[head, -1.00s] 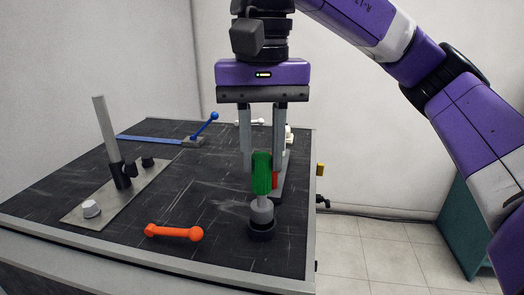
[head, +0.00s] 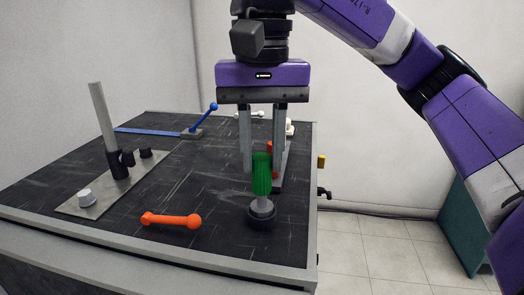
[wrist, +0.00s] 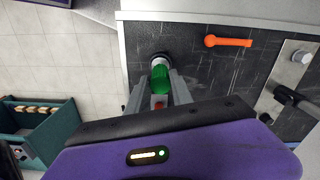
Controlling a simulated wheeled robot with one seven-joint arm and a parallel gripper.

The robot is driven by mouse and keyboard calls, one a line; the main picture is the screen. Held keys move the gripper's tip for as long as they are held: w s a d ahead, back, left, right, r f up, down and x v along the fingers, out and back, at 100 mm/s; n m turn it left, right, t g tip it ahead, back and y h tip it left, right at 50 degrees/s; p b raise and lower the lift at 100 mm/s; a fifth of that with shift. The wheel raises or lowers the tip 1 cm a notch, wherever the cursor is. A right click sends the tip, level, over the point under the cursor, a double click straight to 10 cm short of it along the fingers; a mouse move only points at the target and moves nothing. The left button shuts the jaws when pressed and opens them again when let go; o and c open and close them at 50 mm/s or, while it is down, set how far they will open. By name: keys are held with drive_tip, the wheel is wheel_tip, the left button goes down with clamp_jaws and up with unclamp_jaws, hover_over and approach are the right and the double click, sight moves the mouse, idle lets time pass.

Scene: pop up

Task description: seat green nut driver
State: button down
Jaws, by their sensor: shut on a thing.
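The nut driver has a green handle (head: 262,174) and a grey lower end. It stands upright at the front right of the dark table. My gripper (head: 262,178) is shut on the green handle, one finger on each side. The grey lower end meets a round black holder (head: 261,219) on the table, and its bottom is hidden by the holder's rim. I cannot tell how deep it sits. In the wrist view, the green handle (wrist: 161,78) lies between the fingers, with the grey end at the black holder (wrist: 160,58).
An orange handle (head: 172,221) lies left of the holder. Further left is a metal plate (head: 105,195) with a tall grey lever and knobs. A blue lever (head: 205,118) stands at the back. The table's right edge is close.

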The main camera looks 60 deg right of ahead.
drive_tip(key=shift+f, duration=0.15)
drive_tip(key=c, duration=1.1)
unclamp_jaws()
drive_tip(key=shift+o, duration=0.2)
wheel_tip(320, 180, up, 8)
drive_tip(key=p, duration=0.5)
drive_tip(key=shift+p, duration=0.4)
drive_tip(key=shift+f, duration=0.15)
